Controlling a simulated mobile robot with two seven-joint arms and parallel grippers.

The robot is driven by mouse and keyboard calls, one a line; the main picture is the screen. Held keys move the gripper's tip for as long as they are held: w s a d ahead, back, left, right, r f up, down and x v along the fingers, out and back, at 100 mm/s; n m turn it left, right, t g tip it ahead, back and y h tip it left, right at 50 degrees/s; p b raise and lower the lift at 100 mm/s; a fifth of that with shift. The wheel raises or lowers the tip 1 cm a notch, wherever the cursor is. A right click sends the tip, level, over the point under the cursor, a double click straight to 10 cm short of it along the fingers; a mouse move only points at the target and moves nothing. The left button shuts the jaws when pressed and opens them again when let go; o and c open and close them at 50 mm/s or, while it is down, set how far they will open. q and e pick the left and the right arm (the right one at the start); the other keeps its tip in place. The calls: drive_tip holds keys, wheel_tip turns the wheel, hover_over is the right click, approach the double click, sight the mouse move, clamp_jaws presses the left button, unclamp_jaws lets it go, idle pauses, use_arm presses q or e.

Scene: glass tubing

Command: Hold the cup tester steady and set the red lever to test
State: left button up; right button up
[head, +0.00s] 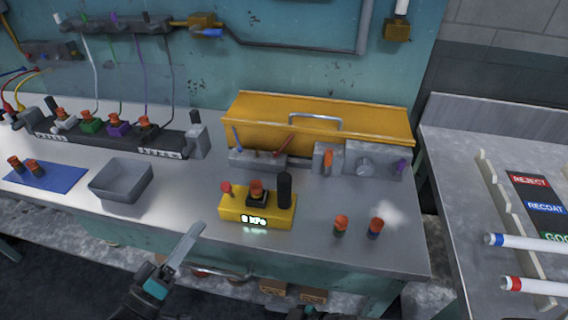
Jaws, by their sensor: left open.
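The cup tester (268,222) is a yellow box near the front edge of the bench, with a lit display that seems to read 0 kPa. The red lever (226,189) stands up at its left end. An orange-red cup (257,190) sits on a black seat on top, and a black upright cylinder (285,189) stands at the right end. My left gripper (180,248) is open and empty, in front of and left of the tester, apart from it. A dark part with a teal patch at the bottom edge may be my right gripper (308,312); its jaws cannot be made out.
A grey tray (105,193) and a blue mat (58,181) with two cups lie to the left. Two orange-topped cups (341,225) (376,228) stand to the right. A yellow case (370,123) with a handle stands behind. Bare bench surrounds the tester.

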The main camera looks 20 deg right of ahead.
wheel_tip(320, 180, up, 10)
drive_tip(key=a+r+n+g+y, duration=0.1)
drive_tip(key=a+n+g+y, duration=0.25)
drive_tip(key=n, duration=0.35)
drive_tip(key=s+d+r+n+g, duration=0.4)
drive_tip(key=s+r+n+g, duration=0.2)
drive_tip(key=r+n, duration=0.3)
wheel_tip(320, 180, up, 20)
drive_tip(key=n+t+h, duration=0.3)
drive_tip(key=n+h, duration=0.4)
drive_tip(key=h, duration=0.5)
hover_over(284, 189)
drive_tip(key=w, duration=0.1)
drive_tip(key=f, duration=1.5)
drive_tip(key=shift+w+d+f, duration=0.1)
drive_tip(key=shift+w+d, duration=0.05)
drive_tip(key=shift+d, duration=0.1)
